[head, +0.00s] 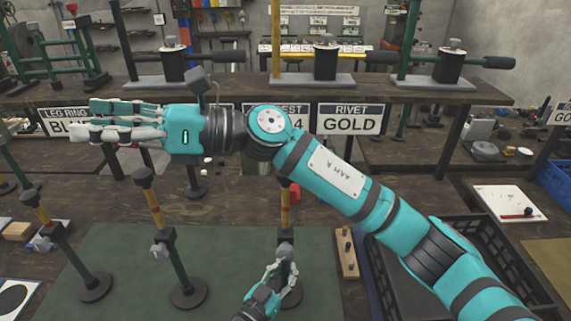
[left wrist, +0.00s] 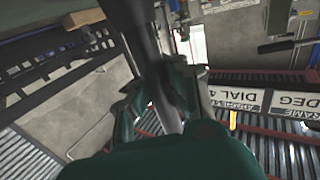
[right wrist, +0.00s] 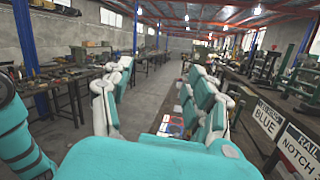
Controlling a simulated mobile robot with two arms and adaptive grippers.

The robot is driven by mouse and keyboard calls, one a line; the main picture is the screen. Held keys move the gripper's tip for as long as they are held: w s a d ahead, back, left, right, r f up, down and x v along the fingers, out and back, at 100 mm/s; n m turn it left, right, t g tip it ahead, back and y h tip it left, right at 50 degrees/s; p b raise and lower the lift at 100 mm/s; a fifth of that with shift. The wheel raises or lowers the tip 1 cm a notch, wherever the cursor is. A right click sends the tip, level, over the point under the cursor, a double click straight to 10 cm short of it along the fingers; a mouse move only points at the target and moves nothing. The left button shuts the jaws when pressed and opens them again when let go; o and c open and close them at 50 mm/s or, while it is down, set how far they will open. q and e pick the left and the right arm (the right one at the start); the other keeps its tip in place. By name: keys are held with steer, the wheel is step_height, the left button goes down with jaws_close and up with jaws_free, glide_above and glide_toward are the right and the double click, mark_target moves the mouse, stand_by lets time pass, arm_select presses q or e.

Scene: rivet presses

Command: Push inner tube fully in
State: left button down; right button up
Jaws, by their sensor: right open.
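A stand with a yellow inner tube (head: 285,213) rises from the green mat at the centre of the head view, with a dark collar below the yellow part. My left gripper (head: 284,270) is at the stand just below that collar, its fingers closed around it. In the left wrist view a dark tube (left wrist: 146,35) runs between the fingers of my left gripper (left wrist: 165,95). The stand's lower part is hidden by that hand. My right gripper (head: 112,121) is open and empty at the left, in front of the shelf signs. Its spread fingers (right wrist: 160,100) show in the right wrist view.
More stands (head: 183,285) with yellow tubes stand on the green mat (head: 220,245), to the left. Rivet presses (head: 325,62) line the raised shelf behind. A black crate (head: 505,262) and a wooden block with pegs (head: 346,255) lie to the right.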

steer(key=w+d+f+n+t+h, duration=0.25)
steer(key=d+f+n+h, duration=0.5)
steer(key=h, duration=0.45)
steer(key=w+d+r+t+h, duration=0.1)
steer(key=w+d+r+h, duration=0.25)
steer(key=d, duration=0.45)
steer(key=w+d+r+t+h, duration=0.2)
steer(key=d+r+h, duration=0.15)
steer(key=d, duration=0.45)
steer(key=shift+n+g+h, duration=0.25)
steer(key=shift+h, duration=0.15)
steer(key=f, duration=1.2)
steer(key=shift+w+a+f, duration=0.1)
steer(key=shift+w+a, duration=0.05)
steer(key=shift+a, duration=0.1)
jaws_close()
